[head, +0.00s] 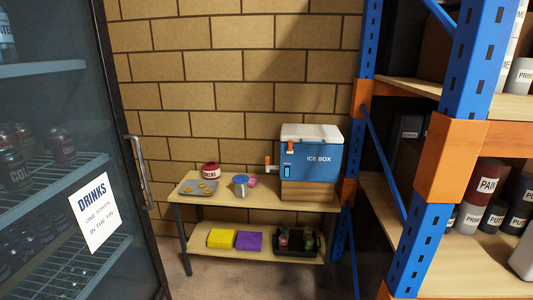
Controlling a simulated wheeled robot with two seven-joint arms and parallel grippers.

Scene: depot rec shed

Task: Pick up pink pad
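A small pink item (253,181) lies on the wooden top of the side table (262,200), just right of a blue-and-grey cup (240,186). It is too small to tell for certain whether it is the pink pad. On the lower shelf, a yellow pad (221,238) lies to the left of a purple pad (249,241). Neither gripper is in view.
A blue ice box (312,155) stands on a wooden block at the table's right. A tray (198,188) and red tin (210,170) are at left. A black crate (295,242) sits below. A drinks fridge (70,150) and blue-orange rack (450,160) flank the table.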

